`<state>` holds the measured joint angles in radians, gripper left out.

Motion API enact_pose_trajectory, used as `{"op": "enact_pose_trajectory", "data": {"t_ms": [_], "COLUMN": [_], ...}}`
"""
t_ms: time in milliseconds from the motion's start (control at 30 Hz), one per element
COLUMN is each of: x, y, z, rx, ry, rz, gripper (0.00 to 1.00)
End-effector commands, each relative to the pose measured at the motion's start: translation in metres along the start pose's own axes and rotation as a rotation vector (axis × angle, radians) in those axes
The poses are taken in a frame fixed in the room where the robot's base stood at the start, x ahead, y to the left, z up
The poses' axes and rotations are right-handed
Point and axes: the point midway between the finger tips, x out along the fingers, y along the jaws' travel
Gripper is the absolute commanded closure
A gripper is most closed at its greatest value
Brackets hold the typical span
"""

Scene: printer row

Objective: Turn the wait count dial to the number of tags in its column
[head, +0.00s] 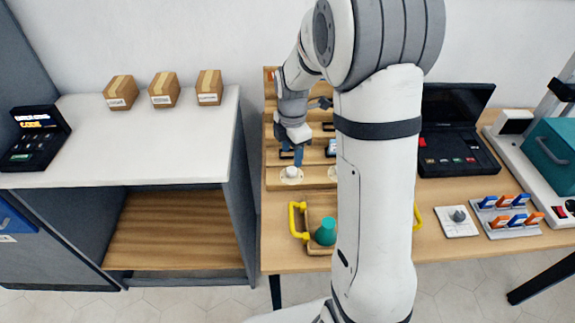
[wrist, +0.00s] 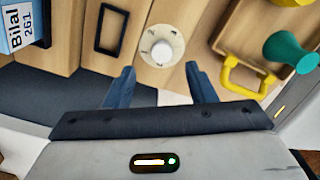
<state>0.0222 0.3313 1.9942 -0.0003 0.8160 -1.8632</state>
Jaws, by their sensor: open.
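A white round dial (head: 291,174) on a cream disc sits on the lowest ledge of a stepped wooden rack (head: 268,125). It also shows in the wrist view (wrist: 161,50), just beyond and between my fingertips. My gripper (head: 298,157) is open above and behind it, and its blue fingers (wrist: 162,85) are empty and apart from the knob. A second pale dial (head: 333,173) is partly hidden by my arm. A blue and white tag (wrist: 22,28) reading "Bilal 261" stands left of an empty black frame (wrist: 112,30). My arm hides much of the rack, so its tags cannot be counted.
A wooden tray with yellow handles (head: 296,220) and a teal piece (head: 325,232) stands in front of the rack. A grey knob on a white plate (head: 457,217), a tag stand (head: 505,215) and an open black case (head: 455,140) lie right. Boxes (head: 164,90) stand on the left counter.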

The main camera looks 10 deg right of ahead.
Motion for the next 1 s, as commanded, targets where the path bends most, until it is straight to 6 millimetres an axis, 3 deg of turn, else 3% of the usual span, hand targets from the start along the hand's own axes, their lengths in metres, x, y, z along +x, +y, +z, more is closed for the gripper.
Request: {"op": "enact_pose_trajectory", "data": {"t_ms": [100, 300, 700, 1000], "x": [0.022, 0.049, 0.057, 0.057], "y": [-0.001, -0.001, -0.001, -0.001], "z": [0.0, 0.0, 0.001, 0.001], "rx": [0.002, 0.004, 0.006, 0.007], "ry": [0.001, 0.001, 0.0, 0.0], "rz": [-0.004, -0.003, 0.0, 0.001], "gripper": [0.5, 0.5, 0.5, 0.74]}}
